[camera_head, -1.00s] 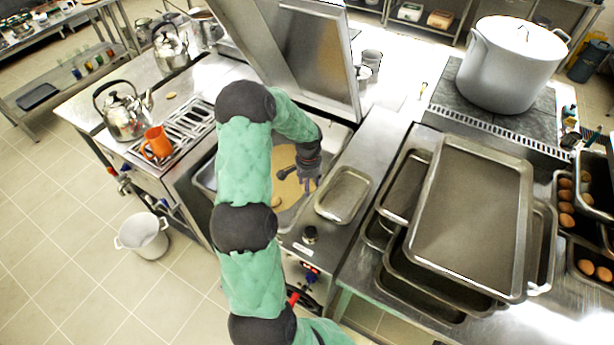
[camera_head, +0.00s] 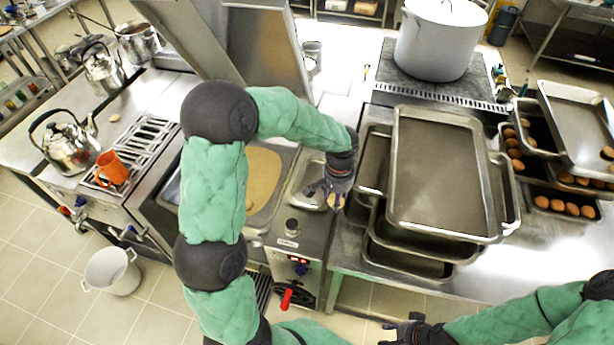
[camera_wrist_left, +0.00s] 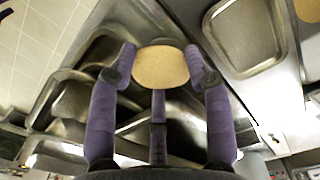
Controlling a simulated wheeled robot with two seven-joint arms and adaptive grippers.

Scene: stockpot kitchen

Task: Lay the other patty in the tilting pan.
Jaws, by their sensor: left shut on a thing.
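A round tan patty (camera_wrist_left: 160,66) sits between the fingers of my left gripper (camera_wrist_left: 160,72) in the left wrist view. In the head view this gripper (camera_head: 337,192) is shut on it above the right side of a small tray (camera_head: 303,183); the patty's edge shows below the fingers. My arm hides part of the pan. My right gripper (camera_head: 405,329) is at the bottom edge, fingers apart, seemingly empty.
Stacked metal trays (camera_head: 440,175) stand right of my left gripper. A stockpot (camera_head: 440,40) is behind them. The raised lid (camera_head: 265,45) stands behind the pan. Egg trays (camera_head: 560,207) are at far right.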

